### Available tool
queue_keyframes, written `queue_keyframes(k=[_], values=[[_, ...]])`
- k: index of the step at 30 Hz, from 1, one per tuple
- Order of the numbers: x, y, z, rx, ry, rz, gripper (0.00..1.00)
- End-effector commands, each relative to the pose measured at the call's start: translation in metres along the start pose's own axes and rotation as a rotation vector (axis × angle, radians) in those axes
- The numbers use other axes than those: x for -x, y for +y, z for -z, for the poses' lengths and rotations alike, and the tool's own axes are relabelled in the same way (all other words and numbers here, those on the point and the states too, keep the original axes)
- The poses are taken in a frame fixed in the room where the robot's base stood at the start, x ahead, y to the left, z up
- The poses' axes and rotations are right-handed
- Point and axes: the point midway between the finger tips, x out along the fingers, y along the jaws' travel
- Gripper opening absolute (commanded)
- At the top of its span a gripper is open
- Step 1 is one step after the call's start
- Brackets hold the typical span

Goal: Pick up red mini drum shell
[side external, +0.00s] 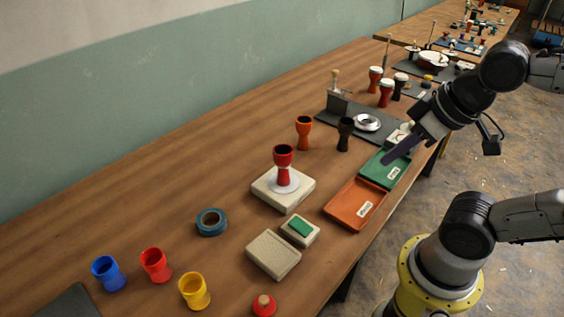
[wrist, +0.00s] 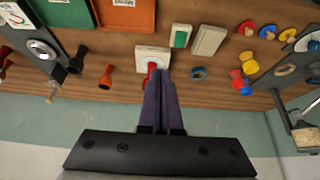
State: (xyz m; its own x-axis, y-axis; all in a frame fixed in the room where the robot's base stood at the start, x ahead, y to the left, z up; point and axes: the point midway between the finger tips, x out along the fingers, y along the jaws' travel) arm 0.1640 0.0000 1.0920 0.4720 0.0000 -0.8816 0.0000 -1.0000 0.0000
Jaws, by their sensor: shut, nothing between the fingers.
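A small red drum shell (side external: 155,265) stands on the wooden table at the front left, between a blue shell (side external: 108,273) and a yellow shell (side external: 194,291). It also shows at the right of the wrist view (wrist: 237,78). A taller dark-red goblet shell (side external: 284,163) stands upright on a pale block with a white disc (side external: 285,186); my fingers partly cover it in the wrist view.
An orange tray (side external: 340,212) and a green tray (side external: 377,177) lie along the table's right edge. An orange goblet (side external: 304,134) and a black goblet (side external: 345,133) stand behind. A teal tape roll (side external: 211,222) and sanding blocks (side external: 273,255) lie between. The table's left rear is clear.

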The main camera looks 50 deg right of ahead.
Motion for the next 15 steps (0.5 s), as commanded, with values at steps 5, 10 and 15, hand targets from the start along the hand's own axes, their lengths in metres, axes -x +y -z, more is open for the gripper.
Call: queue_keyframes(k=[5, 10, 15], values=[[0.0, 0.0, 0.0, 0.0, 0.0, 0.0, 0.32], [0.0, 0.0, 0.0, 0.0, 0.0, 0.0, 0.63], [0.0, 0.0, 0.0, 0.0, 0.0, 0.0, 0.94]])
